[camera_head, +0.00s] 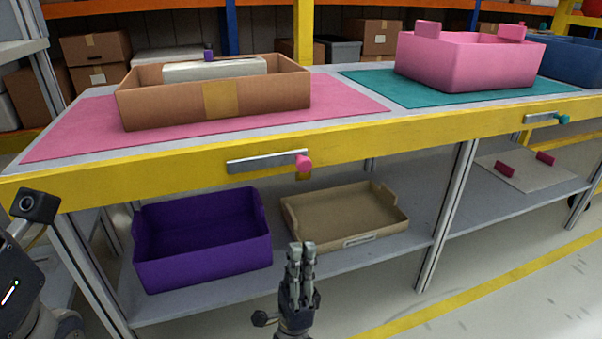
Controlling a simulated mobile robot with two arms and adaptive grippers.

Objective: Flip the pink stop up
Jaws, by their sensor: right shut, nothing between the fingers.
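The pink stop (268,162) is a grey metal bar with a pink knob at its right end. It lies nearly level along the yellow front edge of the table, below the pink mat. My right gripper (301,246) is at the lower middle, below the pink knob and apart from it, pointing up. Its fingers are together with nothing between them. My left gripper is not in view; part of my left arm shows at the lower left edge.
A cardboard box (218,99) stands on the pink mat (70,138), above the stop. A pink crate (470,62) stands on the teal mat (400,94). A teal-knobbed stop (545,118) is on the right edge. Purple (203,245) and tan (345,216) trays occupy the lower shelf.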

